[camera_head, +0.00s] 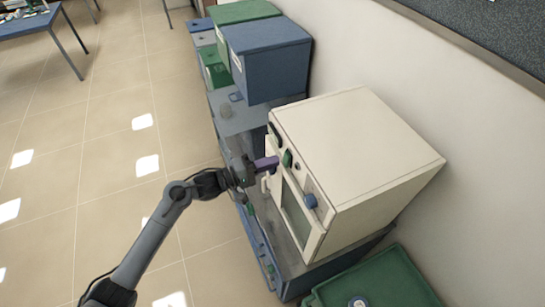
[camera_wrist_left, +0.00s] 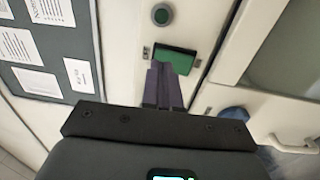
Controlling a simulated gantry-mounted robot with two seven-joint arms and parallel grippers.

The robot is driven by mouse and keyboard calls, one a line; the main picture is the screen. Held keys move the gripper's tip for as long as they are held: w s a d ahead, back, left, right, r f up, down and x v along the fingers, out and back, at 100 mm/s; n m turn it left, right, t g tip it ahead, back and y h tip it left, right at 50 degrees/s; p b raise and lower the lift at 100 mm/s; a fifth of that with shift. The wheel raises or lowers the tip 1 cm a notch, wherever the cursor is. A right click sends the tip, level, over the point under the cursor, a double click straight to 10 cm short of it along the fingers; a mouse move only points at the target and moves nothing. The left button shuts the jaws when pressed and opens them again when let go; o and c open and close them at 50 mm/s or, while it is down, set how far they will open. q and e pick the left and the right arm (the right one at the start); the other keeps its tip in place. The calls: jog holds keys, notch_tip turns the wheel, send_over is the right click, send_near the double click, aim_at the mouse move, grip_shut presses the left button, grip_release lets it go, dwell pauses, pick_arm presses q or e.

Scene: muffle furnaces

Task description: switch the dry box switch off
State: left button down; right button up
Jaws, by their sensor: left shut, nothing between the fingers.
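The dry box appears to be the cream cabinet (camera_head: 360,140) on the bench by the wall. A green rocker switch (camera_head: 287,158) is on its front panel, and the switch also shows in the left wrist view (camera_wrist_left: 178,60). My left gripper (camera_head: 274,162) has purple fingers, shut and empty, pointing at the panel right by the switch. In the left wrist view its fingertips (camera_wrist_left: 168,66) overlap the switch's lower left part. I cannot tell whether they touch it. My right gripper is not in view.
A blue knob (camera_head: 310,201) and a white door handle (camera_head: 265,182) are on the same front. A round green button (camera_wrist_left: 161,16) sits above the switch in the left wrist view. Blue and green cabinets (camera_head: 268,60) stand farther along the bench. The tiled floor at left is clear.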

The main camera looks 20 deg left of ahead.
pick_arm(q)
jog(key=r+b+v, duration=0.1)
jog(key=r+v, duration=0.1)
jog(key=v, duration=0.9)
jog(key=shift+s+a+b, duration=0.25)
jog(key=shift+a+b, duration=0.05)
jog(key=shift+b, duration=0.05)
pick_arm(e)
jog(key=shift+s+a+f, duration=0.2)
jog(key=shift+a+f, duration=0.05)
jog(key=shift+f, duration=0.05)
pick_arm(q)
jog(key=shift+f, duration=0.1)
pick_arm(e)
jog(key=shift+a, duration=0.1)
